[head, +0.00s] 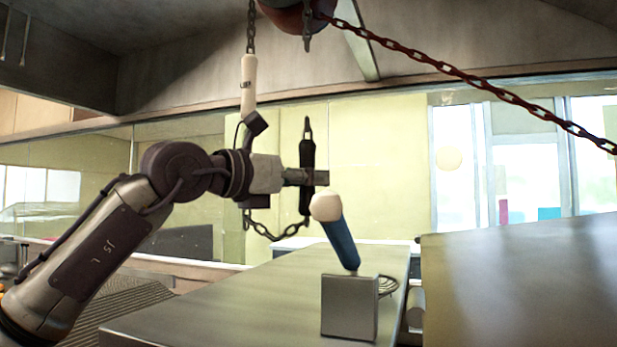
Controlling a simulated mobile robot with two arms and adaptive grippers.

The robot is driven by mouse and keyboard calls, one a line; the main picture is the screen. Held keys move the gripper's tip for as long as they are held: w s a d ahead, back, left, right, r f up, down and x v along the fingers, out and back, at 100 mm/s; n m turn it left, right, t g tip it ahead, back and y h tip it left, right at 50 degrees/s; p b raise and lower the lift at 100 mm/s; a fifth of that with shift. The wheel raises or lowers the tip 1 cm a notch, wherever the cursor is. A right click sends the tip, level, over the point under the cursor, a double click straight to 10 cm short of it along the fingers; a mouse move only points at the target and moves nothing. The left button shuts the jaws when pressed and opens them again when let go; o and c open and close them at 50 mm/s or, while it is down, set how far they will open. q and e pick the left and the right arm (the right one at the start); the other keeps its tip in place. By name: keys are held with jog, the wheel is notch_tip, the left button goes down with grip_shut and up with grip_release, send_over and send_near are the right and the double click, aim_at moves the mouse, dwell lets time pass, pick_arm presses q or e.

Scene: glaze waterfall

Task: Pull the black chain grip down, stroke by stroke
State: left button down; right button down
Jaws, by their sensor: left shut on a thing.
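The black chain grip (306,150) hangs upright near the middle of the head view. My left gripper (304,177) reaches in from the left and is shut on the grip around its middle. A white grip (248,82) hangs on a chain to the left and higher up. A slack loop of dark chain (272,234) hangs below, between the two sides. A dark red hoist body (290,14) is at the top, partly cut off. The gripper's fingers are small and partly hidden against the black grip. My right gripper is not in view.
A blue handle with a cream ball top (341,236) stands tilted in a metal block (349,308) on the grey table (230,300). Another grey surface (530,280) is at right.

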pick_arm(q)
jog(key=shift+f, duration=0.6)
jog(key=shift+r, duration=0.15)
notch_tip(320, 180, up, 17)
jog(key=p, duration=1.4)
jog(key=shift+r, duration=0.2)
notch_tip(320, 180, down, 18)
jog(key=b, duration=1.5)
jog(key=shift+r, duration=0.3)
